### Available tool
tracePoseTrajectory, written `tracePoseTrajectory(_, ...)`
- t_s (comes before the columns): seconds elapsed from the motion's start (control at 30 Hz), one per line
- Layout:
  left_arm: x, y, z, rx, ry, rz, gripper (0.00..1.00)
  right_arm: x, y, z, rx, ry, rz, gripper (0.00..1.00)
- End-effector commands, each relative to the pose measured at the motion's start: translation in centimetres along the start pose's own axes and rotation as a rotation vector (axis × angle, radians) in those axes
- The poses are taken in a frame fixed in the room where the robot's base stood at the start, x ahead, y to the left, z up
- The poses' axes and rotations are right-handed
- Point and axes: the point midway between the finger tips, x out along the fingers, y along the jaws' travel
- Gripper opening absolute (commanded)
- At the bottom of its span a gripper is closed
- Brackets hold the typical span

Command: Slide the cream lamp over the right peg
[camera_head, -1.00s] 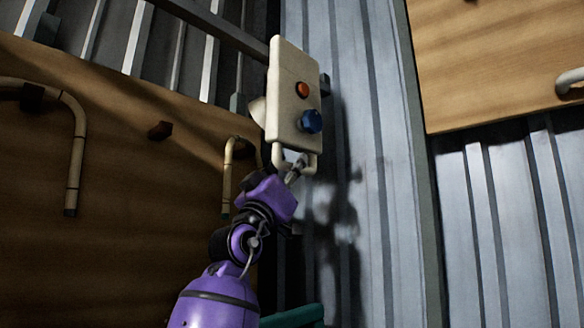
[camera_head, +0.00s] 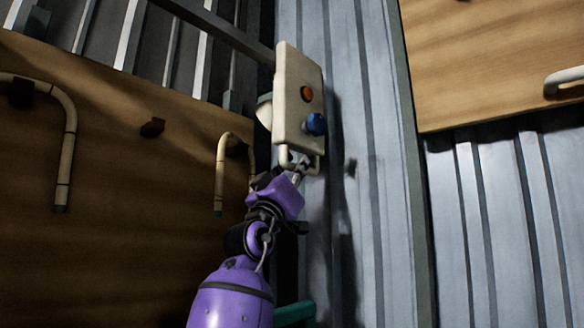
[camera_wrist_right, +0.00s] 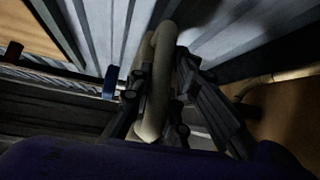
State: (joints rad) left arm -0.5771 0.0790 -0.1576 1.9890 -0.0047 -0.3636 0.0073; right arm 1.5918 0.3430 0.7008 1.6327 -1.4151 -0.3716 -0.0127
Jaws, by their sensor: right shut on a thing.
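The cream lamp (camera_head: 292,105) is a tall cream box with an orange button, a blue knob and a loop handle at its lower end. A pale rounded part shows behind its left side. My right gripper (camera_head: 300,168) is shut on the handle and holds the lamp up, slightly tilted. In the right wrist view the handle (camera_wrist_right: 155,90) lies between the fingers (camera_wrist_right: 160,112), with the blue knob (camera_wrist_right: 110,82) beyond. A bare brown peg (camera_head: 152,127) sticks out of the wooden board, left of the lamp and apart from it. I cannot tell which peg is the right one. My left gripper is out of view.
The wooden board (camera_head: 120,235) carries bent canes (camera_head: 68,150) and (camera_head: 222,170) hung on pegs. A dark bar (camera_head: 215,25) runs behind the lamp's top. Grey corrugated wall (camera_head: 375,200) is right of the lamp. Another board (camera_head: 480,60) is at upper right.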

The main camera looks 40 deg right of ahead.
Motion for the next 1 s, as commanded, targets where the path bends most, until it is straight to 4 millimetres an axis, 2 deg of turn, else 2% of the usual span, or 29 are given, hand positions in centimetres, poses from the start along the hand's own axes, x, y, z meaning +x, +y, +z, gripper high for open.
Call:
tracePoseTrajectory(0.1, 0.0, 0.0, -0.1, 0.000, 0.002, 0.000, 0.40, 0.2, 0.3, -0.1, -0.003, -0.001, 0.004, 0.00)
tracePoseTrajectory(0.13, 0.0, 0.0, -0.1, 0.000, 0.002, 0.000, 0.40, 0.2, 0.3, -0.1, -0.003, -0.001, 0.004, 0.20)
tracePoseTrajectory(0.27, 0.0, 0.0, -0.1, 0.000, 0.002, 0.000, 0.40, 0.1, 0.2, -0.1, -0.002, -0.001, 0.004, 0.36)
tracePoseTrajectory(0.53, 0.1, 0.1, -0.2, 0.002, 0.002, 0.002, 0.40, 0.0, 0.1, -0.1, 0.000, -0.001, 0.002, 0.36)
tracePoseTrajectory(0.67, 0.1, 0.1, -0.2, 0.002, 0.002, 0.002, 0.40, -0.7, 0.0, -0.1, 0.000, -0.001, 0.001, 0.36)
tracePoseTrajectory(0.77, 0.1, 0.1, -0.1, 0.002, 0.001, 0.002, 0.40, -2.2, 0.0, 0.0, -0.001, -0.001, 0.000, 0.36)
tracePoseTrajectory(1.0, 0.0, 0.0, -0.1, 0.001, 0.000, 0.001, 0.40, -7.4, 0.0, 0.0, 0.000, 0.000, -0.001, 0.36)
